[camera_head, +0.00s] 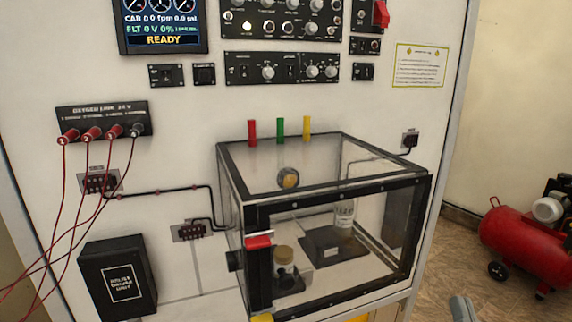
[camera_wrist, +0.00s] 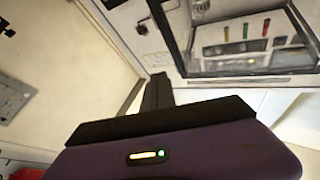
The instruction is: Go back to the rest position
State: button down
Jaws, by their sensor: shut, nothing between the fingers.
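My gripper (camera_wrist: 158,90) shows in the wrist view as dark fingers held together, with nothing between them. Its purple body with a small lit indicator fills the bottom of that view. The trainer panel (camera_head: 190,95) is white and stands upright in the head view. On its front is a clear box with a black frame (camera_head: 340,204), which holds a small jar and a dark block inside. In the head view the gripper cannot be made out.
A red compressor (camera_head: 522,240) stands on the floor at the right. A black box (camera_head: 118,277) and red cables hang at the panel's left. A grey piece (camera_head: 463,308) pokes in at the bottom edge.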

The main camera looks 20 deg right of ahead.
jog(key=s+a+f+n+g+y, duration=0.2)
jog(key=s+a+f+n+y, duration=0.2)
jog(key=s+a+f, duration=0.3)
jog(key=s+a+f+n+g+y, duration=0.3)
jog(key=s+a+f+y, duration=0.2)
jog(key=s, duration=0.8)
notch_tip(320, 180, down, 5)
jog(key=a, duration=0.3)
jog(key=shift+s+f+n+y, duration=0.15)
jog(key=shift+n+y, duration=0.25)
